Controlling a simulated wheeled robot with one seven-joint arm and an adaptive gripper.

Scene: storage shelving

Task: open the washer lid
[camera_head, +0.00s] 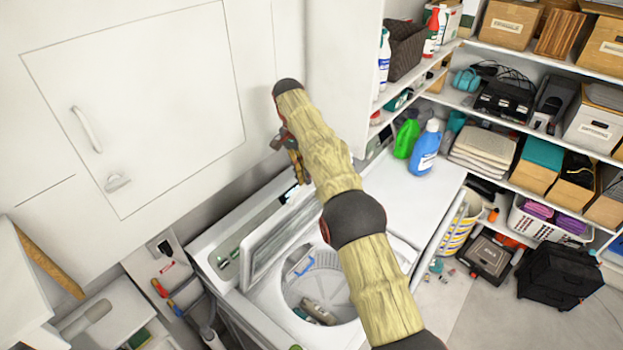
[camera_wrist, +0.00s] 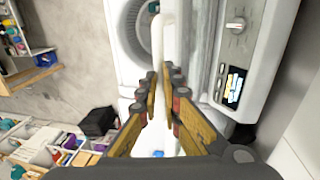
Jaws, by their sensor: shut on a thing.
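The white washer (camera_head: 262,305) stands below my arm with its top opening uncovered. Its lid (camera_head: 272,240) is raised to a steep tilt in front of the control panel (camera_head: 225,258). Inside the drum (camera_head: 335,282) lie a few small items, partly hidden by my arm. My gripper (camera_head: 300,178) is at the upper edge of the lid, mostly hidden by the arm. In the wrist view, my gripper (camera_wrist: 164,82) has its fingers closed about the lid's pale edge (camera_wrist: 158,38). The control panel with its dial and display (camera_wrist: 233,60) is to the right.
A white machine top (camera_head: 415,190) to the right holds a blue bottle (camera_head: 425,150) and a green bottle (camera_head: 406,138). Loaded shelves (camera_head: 545,145) fill the right side. White cabinets (camera_head: 150,100) stand behind on the left.

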